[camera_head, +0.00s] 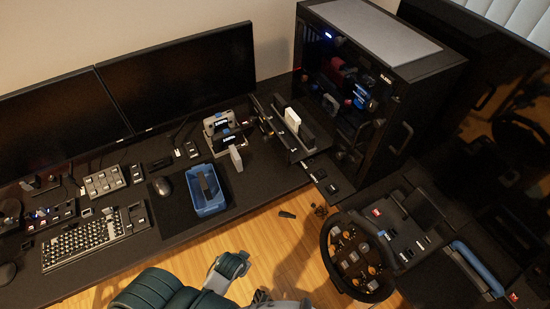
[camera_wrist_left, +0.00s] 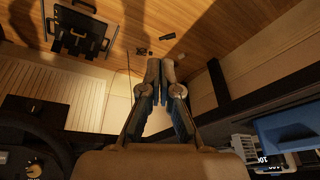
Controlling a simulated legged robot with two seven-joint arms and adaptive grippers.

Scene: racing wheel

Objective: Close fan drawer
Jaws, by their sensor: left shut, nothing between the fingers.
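The black computer tower (camera_head: 375,85) stands at the back right of the desk in the head view, with lit parts inside. A dark drawer-like unit (camera_head: 300,147) sticks out from the tower's left side, with a white block (camera_head: 292,121) and dark parts in it. I take it for the fan drawer, and it stands open. My right gripper is not in view.
A blue tray (camera_head: 209,209) with a dark item stands at the desk's front edge, left of the drawer. A grey device (camera_head: 222,130) stands behind it. A steering wheel (camera_head: 358,258) is at the lower right. The wooden floor (camera_head: 275,222) is mostly clear.

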